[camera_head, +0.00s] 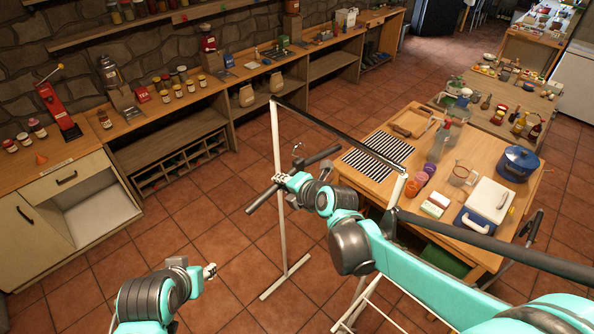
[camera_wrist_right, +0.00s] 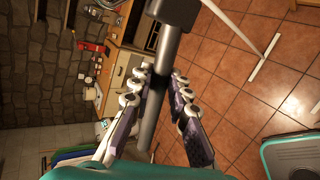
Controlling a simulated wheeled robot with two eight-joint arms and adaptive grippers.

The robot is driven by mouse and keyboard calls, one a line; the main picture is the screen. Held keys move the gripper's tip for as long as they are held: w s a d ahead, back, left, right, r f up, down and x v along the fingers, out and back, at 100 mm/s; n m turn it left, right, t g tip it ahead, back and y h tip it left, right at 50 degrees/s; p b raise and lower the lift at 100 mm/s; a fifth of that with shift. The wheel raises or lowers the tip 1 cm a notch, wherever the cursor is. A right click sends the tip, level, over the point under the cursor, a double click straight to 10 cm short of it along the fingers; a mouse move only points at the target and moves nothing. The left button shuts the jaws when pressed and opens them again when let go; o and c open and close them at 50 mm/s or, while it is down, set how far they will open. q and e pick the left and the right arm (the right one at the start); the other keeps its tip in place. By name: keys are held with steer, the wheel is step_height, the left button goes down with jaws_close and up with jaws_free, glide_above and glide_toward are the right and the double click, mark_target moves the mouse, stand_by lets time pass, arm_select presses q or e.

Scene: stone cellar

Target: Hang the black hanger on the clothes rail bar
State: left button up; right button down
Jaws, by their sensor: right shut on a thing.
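The clothes rail stands on the tiled floor in the head view, with a dark top bar (camera_head: 335,130) and white posts (camera_head: 276,140). My right gripper (camera_head: 283,180) is shut around the middle of the black hanger (camera_head: 322,156). The hanger's dark body slants across the picture near the left post, and its small hook (camera_head: 297,148) shows below the top bar, apart from it in the picture. In the right wrist view, the hanger (camera_wrist_right: 152,120) lies between the fingers of the right gripper (camera_wrist_right: 157,82). My left gripper (camera_head: 210,271) is low at left, apart from the rail; its finger opening is unclear.
A wooden table (camera_head: 462,150) behind the rail holds a striped mat (camera_head: 378,154), a blue pot (camera_head: 517,162), a white-lidded cooler (camera_head: 488,203) and bottles. A long wooden counter (camera_head: 140,122) with jars runs along the stone wall. Tiled floor is open between counter and rail.

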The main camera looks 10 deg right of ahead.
mark_target(313, 162)
steer(key=shift+s+a+r, duration=0.25)
steer(key=shift+s+a, duration=0.2)
steer(key=shift+a, duration=0.1)
steer(key=shift+w+d+f+b, duration=0.1)
steer(key=shift+w+d+b, duration=0.4)
steer(key=shift+w+d, duration=1.1)
steer(key=shift+w+d+f+b, duration=0.1)
steer(key=shift+w+d+b, duration=0.35)
steer(key=shift+w+d, duration=1.15)
steer(key=shift+w+d+f+b, duration=0.1)
steer(key=shift+w+d+b, duration=0.65)
steer(key=shift+d, duration=1.4)
arm_select(q)
steer(key=shift+s+a+f+b, duration=0.15)
steer(key=shift+f+b, duration=0.35)
steer(key=shift+f, duration=0.85)
steer(key=shift+s+a+f+b, duration=0.15)
steer(key=shift+f+b, duration=0.3)
steer(key=shift+f, duration=0.85)
arm_select(e)
steer(key=shift+w+d+f, duration=1)
steer(key=shift+w+d, duration=0.15)
steer(key=c, duration=1.3)
jaws_free()
steer(key=shift+c, duration=0.2)
